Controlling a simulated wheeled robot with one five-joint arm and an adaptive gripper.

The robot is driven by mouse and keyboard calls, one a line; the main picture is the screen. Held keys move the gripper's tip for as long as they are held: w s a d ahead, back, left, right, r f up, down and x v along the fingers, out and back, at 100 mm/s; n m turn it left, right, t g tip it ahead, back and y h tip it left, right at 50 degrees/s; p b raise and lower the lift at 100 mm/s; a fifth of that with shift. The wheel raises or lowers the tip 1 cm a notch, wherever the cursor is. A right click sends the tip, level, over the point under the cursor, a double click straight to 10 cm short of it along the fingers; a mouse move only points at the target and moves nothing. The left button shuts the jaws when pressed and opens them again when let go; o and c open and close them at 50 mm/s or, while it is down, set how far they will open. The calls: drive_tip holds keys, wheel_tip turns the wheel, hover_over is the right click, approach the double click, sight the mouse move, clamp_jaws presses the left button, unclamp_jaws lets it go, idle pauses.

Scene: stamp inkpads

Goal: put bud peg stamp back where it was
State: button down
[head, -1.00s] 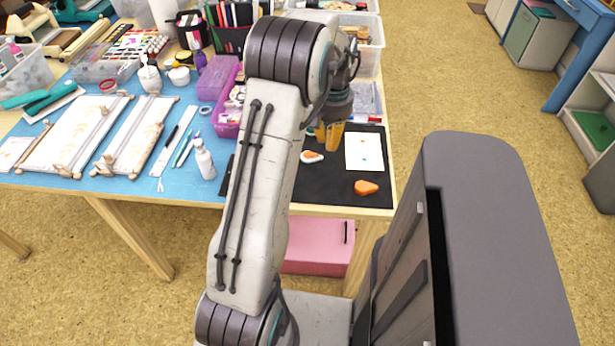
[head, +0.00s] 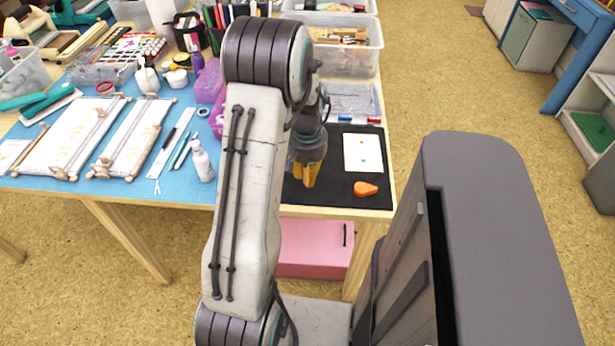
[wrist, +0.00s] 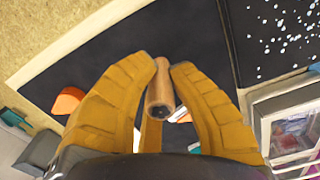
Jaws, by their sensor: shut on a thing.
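My gripper (head: 306,174) is over the left part of the black mat (head: 331,197). In the wrist view, its yellow fingers (wrist: 160,75) are closed around a small wooden peg stamp (wrist: 159,92). The peg shows as a light brown cylinder with a dark end towards the camera. The head view hides the peg behind the fingers. An orange inkpad (head: 365,188) lies near the mat's front right. A white paper (head: 362,154) with small green and red marks lies behind it. How far the peg is above the mat cannot be told.
A clear tray (head: 350,99) and markers (head: 358,119) stand behind the mat. A white bottle (head: 202,162) stands left of my arm on the blue mat (head: 120,181). A pink box (head: 315,248) is below the table.

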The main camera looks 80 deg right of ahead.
drive_tip(key=shift+f, duration=0.5)
drive_tip(key=shift+f, duration=0.1)
drive_tip(key=shift+f, duration=0.15)
drive_tip(key=c, duration=1.3)
unclamp_jaws()
drive_tip(key=shift+r, duration=0.2)
wheel_tip(320, 180, up, 12)
drive_tip(key=shift+r+p, duration=0.1)
drive_tip(key=shift+p, duration=0.55)
